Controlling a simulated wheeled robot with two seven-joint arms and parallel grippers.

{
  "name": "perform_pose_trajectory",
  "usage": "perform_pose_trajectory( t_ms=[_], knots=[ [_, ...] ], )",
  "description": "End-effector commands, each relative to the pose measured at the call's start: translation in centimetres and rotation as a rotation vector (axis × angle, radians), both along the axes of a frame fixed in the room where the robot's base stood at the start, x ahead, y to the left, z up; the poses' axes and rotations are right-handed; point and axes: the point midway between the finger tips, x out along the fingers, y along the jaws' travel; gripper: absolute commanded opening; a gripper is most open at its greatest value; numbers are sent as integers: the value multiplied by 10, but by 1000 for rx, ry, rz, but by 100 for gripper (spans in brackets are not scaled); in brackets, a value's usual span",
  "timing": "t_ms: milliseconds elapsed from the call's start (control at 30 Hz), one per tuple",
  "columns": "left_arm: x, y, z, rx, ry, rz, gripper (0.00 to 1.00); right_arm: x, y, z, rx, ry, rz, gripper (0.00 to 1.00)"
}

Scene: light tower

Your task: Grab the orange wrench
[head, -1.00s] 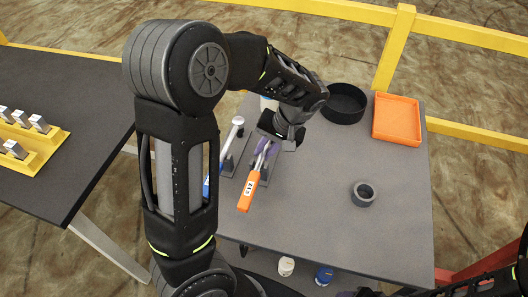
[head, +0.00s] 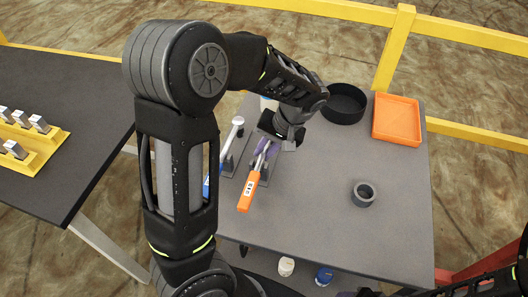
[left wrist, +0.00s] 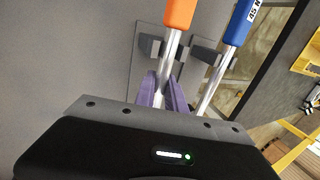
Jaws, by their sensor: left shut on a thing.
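The orange wrench (head: 249,191) has an orange handle and a metal shaft, and lies over a grey holder on the table. In the left wrist view its orange handle (left wrist: 181,13) shows at the top, with the shaft running down between purple fingers. My left gripper (head: 265,146) is shut on the wrench's shaft; its purple fingers (left wrist: 163,92) show close up in the left wrist view. The wrench's far end is hidden by the gripper body. My right gripper is not in view; only part of what looks like my right arm shows at the lower right.
A blue-handled tool (left wrist: 240,22) lies just beside the orange wrench. A black round bin (head: 344,104), an orange tray (head: 397,120) and a dark ring (head: 363,194) stand on the grey table (head: 320,220). A yellow rail (head: 470,35) runs behind.

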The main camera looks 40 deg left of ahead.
Motion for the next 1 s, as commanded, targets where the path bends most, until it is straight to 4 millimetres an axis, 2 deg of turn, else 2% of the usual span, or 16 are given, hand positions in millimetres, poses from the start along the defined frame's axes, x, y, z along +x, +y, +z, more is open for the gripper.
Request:
perform_pose_trajectory(
  t_ms=[267, 367, 733, 867, 1000],
  knots=[
    [1, 0, 7, -1, -4, 0, 0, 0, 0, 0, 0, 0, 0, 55],
    [2, 0, 19, -1, -6, 1, 0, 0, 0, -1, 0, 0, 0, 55],
    [1, 0, 85, 0, -6, 0, 0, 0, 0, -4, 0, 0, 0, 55],
    [0, 0, 98, 1, -2, 0, 0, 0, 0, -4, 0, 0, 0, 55],
    [0, 0, 101, 0, -1, 0, 0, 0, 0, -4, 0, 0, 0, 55]
  ],
)
